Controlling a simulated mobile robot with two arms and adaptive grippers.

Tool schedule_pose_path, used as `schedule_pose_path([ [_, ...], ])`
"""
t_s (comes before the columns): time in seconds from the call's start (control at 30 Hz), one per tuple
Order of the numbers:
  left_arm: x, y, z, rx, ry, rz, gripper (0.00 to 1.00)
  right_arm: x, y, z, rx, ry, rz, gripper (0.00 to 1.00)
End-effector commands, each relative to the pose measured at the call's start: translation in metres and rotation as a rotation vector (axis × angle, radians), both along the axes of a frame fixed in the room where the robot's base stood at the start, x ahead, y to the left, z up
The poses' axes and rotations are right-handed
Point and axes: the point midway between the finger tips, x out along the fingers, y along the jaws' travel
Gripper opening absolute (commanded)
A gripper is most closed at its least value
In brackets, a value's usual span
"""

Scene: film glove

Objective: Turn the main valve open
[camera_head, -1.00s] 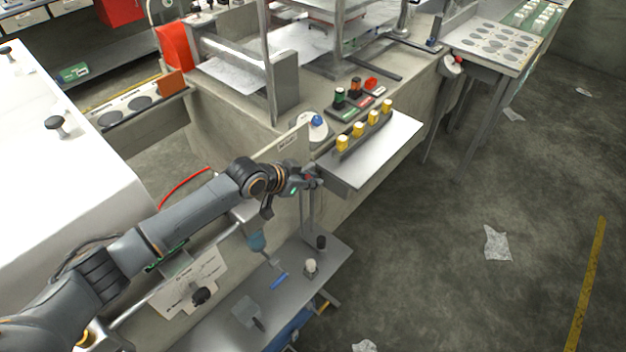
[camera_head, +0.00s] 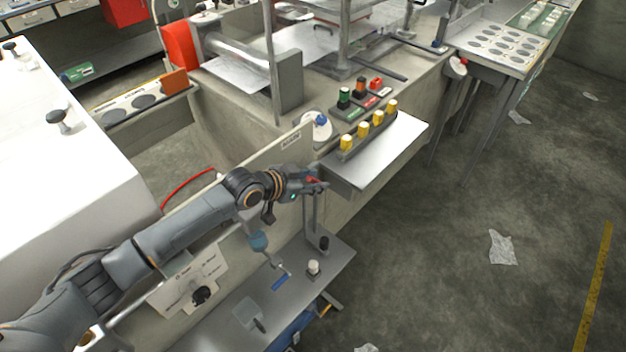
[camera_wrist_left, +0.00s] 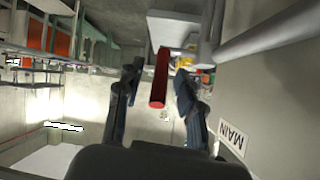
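The main valve's red handle (camera_wrist_left: 159,78) shows in the left wrist view as a red bar, with a "MAIN" label (camera_wrist_left: 233,139) on the panel beside it. My left gripper (camera_wrist_left: 156,82) is open, with one dark finger on each side of the handle and visible gaps between. In the head view my left gripper (camera_head: 314,184) is at the end of the panel, and a small bit of the red handle (camera_head: 315,181) shows at its fingers. The gripper hides most of the valve there. My right gripper is in neither view.
A metal shelf (camera_head: 385,155) with several yellow-topped knobs juts out just beyond the gripper. Below is a grey ledge (camera_head: 335,262) with small knobs and a blue item. A panel with a black knob (camera_head: 201,295) lies under my left arm. Open floor is at right.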

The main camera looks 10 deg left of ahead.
Motion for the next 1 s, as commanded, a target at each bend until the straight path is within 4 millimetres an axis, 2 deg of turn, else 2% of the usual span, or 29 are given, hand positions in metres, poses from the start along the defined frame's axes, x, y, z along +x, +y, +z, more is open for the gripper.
schedule_pose_path([
  [0.33, -0.006, 0.006, 0.004, 0.001, 0.001, 0.000, 0.37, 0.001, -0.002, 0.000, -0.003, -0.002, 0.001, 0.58],
  [0.8, -0.064, 0.056, 0.052, 0.002, 0.002, 0.000, 0.37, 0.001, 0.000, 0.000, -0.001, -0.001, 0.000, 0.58],
  [1.0, -0.075, 0.066, 0.062, 0.002, 0.001, 0.000, 0.37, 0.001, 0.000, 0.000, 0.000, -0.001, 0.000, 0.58],
])
